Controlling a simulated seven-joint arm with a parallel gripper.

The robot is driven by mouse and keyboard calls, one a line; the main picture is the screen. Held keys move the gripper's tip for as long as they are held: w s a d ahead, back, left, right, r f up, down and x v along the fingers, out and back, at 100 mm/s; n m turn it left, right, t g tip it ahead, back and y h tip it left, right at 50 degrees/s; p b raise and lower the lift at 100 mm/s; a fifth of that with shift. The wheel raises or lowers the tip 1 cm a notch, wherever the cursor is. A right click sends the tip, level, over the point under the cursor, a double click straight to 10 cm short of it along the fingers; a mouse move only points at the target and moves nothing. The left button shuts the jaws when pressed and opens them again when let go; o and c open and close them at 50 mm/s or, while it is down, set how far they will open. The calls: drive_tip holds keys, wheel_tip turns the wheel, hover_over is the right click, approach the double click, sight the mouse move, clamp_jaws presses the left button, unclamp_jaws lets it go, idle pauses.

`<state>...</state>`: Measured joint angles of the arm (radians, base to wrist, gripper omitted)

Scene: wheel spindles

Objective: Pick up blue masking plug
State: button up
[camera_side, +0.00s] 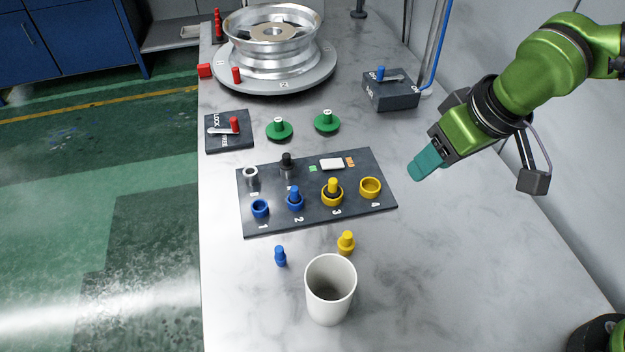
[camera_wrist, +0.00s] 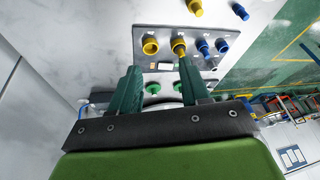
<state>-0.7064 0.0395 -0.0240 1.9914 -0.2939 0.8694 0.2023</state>
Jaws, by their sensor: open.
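A small blue plug (camera_side: 280,256) stands loose on the table, in front of the dark plate and left of the white cup. It also shows at the top of the wrist view (camera_wrist: 240,11). Another blue plug (camera_side: 295,199) sits at position 2 on the plate. A hollow blue ring-shaped piece (camera_side: 260,208) is at position 1. My gripper (camera_side: 426,163) is raised at the right, beyond the plate's right end and well apart from the blue plugs. In the wrist view its two green fingers (camera_wrist: 158,82) are spread with nothing between them.
The dark plate (camera_side: 318,220) also holds yellow pieces at 3 and 4. A loose yellow plug (camera_side: 346,242) stands behind the white cup (camera_side: 330,290). Green knobs (camera_side: 279,129), a lock block (camera_side: 229,143) and a wheel (camera_side: 274,45) are farther back. The table's right front is clear.

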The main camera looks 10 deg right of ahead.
drive_tip(key=w+a+f+n, duration=0.2)
drive_tip(key=a+f, duration=0.1)
drive_tip(key=a, duration=0.9)
drive_tip(key=m+t, duration=0.1)
drive_tip(key=t, duration=0.1)
hover_over(295, 189)
drive_tip(key=s+d, duration=0.1)
drive_tip(key=s, duration=0.2)
wheel_tip(295, 189, down, 8)
drive_tip(key=shift+x, duration=2.75)
drive_tip(key=shift+d, duration=0.1)
clamp_jaws()
